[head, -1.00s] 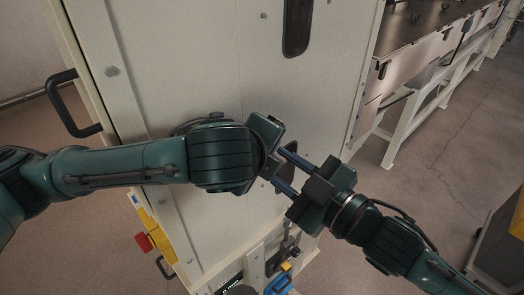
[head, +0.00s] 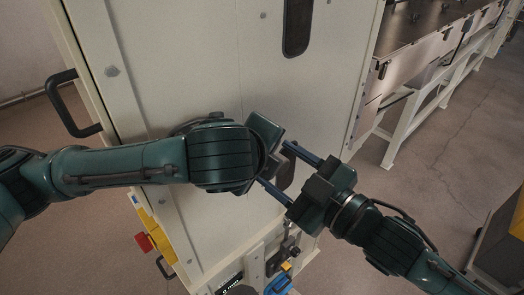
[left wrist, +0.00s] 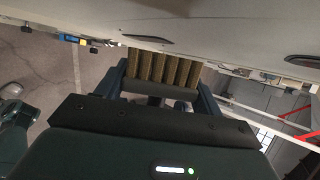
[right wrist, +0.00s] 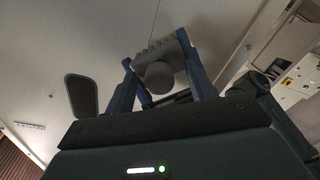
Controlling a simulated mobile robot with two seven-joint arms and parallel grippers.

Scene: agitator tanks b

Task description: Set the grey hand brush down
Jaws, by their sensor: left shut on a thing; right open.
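The grey hand brush (head: 287,172) is held in front of the cream cabinet panel and is partly hidden by both grippers in the head view. My left gripper (head: 272,148) is shut on it. The left wrist view shows its tan bristle rows (left wrist: 165,69) between the left fingers, facing the panel. My right gripper (head: 277,164) is open, with its two fingers spread on either side of the brush. In the right wrist view the rounded grey end of the brush (right wrist: 160,77) lies between those fingers; I cannot tell whether they touch it.
The cream cabinet (head: 215,60) stands close behind both grippers. It has a black handle (head: 70,103) at left and a dark slot (head: 298,25) above. A red knob (head: 143,242) sits low on its side. A long metal bench (head: 425,60) stands at right, with clear floor before it.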

